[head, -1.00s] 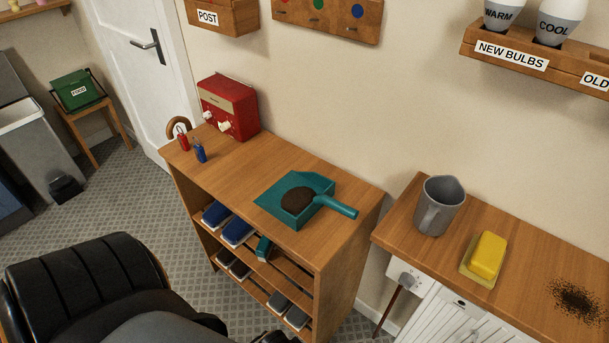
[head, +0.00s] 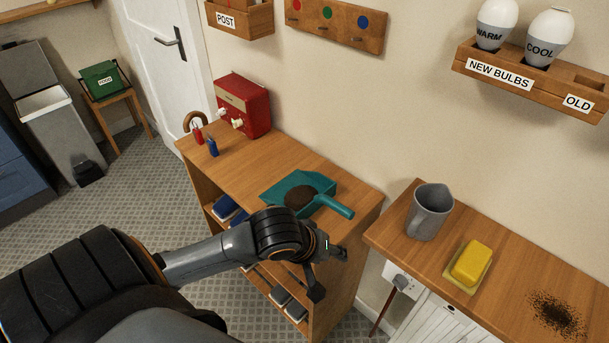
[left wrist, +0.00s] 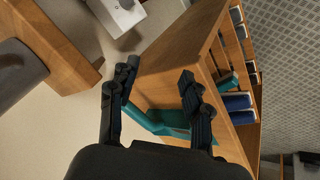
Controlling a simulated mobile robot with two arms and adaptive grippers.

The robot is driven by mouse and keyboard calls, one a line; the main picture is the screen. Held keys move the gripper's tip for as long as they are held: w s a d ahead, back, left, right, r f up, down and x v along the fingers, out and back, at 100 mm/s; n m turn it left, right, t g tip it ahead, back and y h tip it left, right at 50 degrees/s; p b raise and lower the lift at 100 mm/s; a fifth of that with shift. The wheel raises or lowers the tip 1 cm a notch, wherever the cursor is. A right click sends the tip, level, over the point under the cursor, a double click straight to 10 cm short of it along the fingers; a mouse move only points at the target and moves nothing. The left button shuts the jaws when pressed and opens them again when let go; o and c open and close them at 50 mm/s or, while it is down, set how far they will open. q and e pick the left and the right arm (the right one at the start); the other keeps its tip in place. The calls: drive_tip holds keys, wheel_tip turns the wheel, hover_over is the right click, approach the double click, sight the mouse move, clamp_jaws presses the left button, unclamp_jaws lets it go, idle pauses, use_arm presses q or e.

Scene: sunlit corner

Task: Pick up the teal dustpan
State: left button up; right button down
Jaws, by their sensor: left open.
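The teal dustpan (head: 275,190) lies on top of the wooden shelf unit, with a dark brown heap (head: 298,198) in its pan and its handle (head: 337,207) pointing to the right front. My left gripper (head: 329,270) is open and empty, in front of the unit's right end and apart from the dustpan. In the left wrist view the dustpan's teal handle (left wrist: 147,122) shows between and beyond the open fingers (left wrist: 160,77); the rest of the dustpan is largely hidden by the gripper. My right gripper is not in view.
A red box (head: 245,104) and red and blue small items stand at the unit's far left end. To the right, across a gap, a worktop (head: 395,225) bears a grey jug (head: 430,212), a yellow block (head: 472,262) and dark spilled grains (head: 556,314). The wall is close behind.

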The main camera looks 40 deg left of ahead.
sight(326, 201)
use_arm(q)
drive_tip(key=w+a+r+n+y, duration=0.1)
drive_tip(key=w+a+r+n, duration=0.4)
drive_tip(key=a+r+n, duration=0.5)
drive_tip(key=shift+n+t, duration=0.3)
drive_tip(key=shift+n, duration=0.4)
drive_tip(key=x, duration=0.9)
drive_tip(key=shift+w+d, duration=0.1)
drive_tip(key=shift+d, duration=0.25)
drive_tip(key=shift+a+p+x, duration=0.15)
drive_tip(key=shift+p+x, duration=0.15)
drive_tip(key=shift+x, duration=1)
drive_tip(key=shift+a+p+x, duration=0.15)
drive_tip(key=shift+p+x, duration=0.1)
drive_tip(key=shift+x, duration=1.05)
drive_tip(key=shift+w+r, duration=0.1)
drive_tip(key=shift+w, duration=0.05)
clamp_jaws()
